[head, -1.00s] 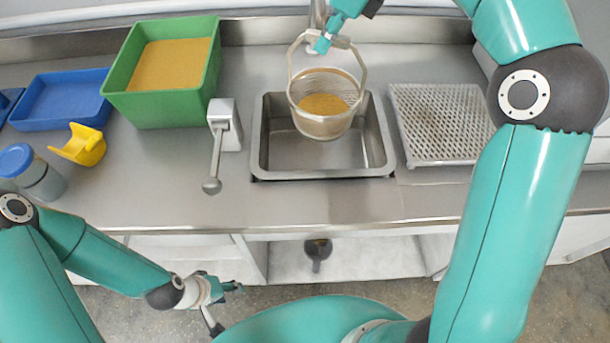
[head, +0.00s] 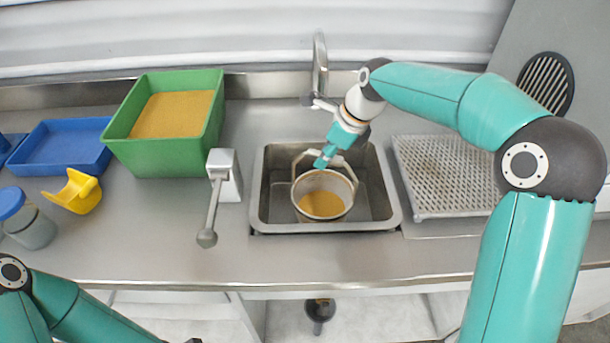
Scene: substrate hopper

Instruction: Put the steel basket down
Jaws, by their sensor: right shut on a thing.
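The steel basket (head: 323,182) is a round mesh basket with a tall handle and tan grain inside. It sits low inside the steel sink (head: 262,213), within its rim; I cannot tell whether it touches the sink floor. My right gripper (head: 323,160) is shut on the basket's handle at the top, coming from the upper right. The gripper hides part of the handle. My left arm shows at the lower left, but its gripper is out of view.
A faucet (head: 319,65) stands behind the sink. A perforated drain tray (head: 448,178) lies to the right. To the left are a lever (head: 212,205), a green bin (head: 160,157) of grain, a blue tray (head: 65,150), a yellow scoop (head: 76,192) and a blue-lidded jar (head: 27,222).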

